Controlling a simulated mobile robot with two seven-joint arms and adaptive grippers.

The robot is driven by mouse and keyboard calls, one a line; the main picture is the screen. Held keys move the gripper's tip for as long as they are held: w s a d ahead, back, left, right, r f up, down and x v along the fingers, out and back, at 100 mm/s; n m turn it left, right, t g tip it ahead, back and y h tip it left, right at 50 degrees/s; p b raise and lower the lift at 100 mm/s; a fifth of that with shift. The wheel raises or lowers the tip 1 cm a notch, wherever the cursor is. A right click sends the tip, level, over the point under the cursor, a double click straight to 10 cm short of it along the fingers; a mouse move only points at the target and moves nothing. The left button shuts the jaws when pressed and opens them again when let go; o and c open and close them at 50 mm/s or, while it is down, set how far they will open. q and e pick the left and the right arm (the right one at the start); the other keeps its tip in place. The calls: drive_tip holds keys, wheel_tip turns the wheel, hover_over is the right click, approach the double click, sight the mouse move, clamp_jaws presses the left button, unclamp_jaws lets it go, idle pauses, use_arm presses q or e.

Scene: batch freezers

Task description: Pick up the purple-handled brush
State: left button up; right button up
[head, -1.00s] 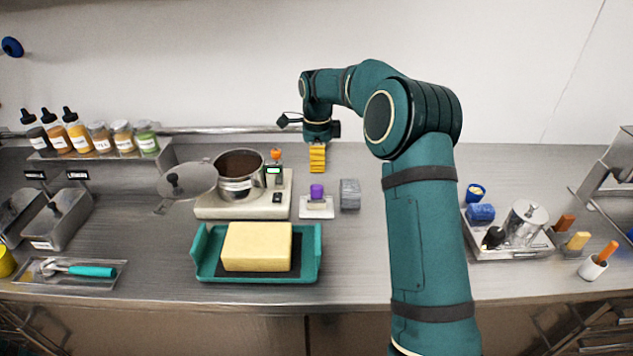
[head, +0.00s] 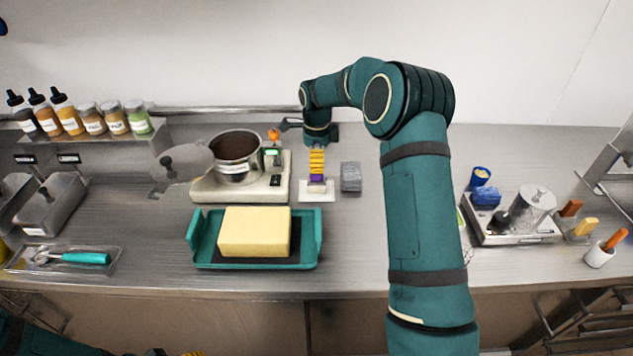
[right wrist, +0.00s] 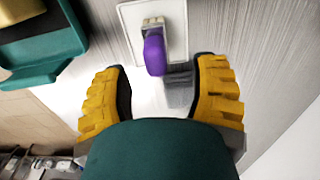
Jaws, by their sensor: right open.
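The purple-handled brush (head: 317,179) stands on a small white tray (head: 304,195) on the counter. In the right wrist view its purple handle (right wrist: 155,54) rises from a pale head on the white tray (right wrist: 177,17). My right gripper (head: 317,163) is directly above it, with its yellow fingers pointing down. In the right wrist view the fingers of my right gripper (right wrist: 163,72) are spread on either side of the handle, with gaps at both sides. My left gripper (head: 174,353) barely shows at the bottom edge; most of it is cut off.
A grey block (head: 350,177) sits close to the right of the white tray. A scale (head: 205,190) with a pot (head: 237,167) is to the left. A teal tray (head: 195,228) with a yellow block (head: 255,231) is in front.

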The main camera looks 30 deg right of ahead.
sight(317, 180)
wheel_tip(317, 180, down, 5)
drive_tip(key=shift+s+a, duration=0.1)
drive_tip(key=shift+s, duration=0.05)
clamp_jaws()
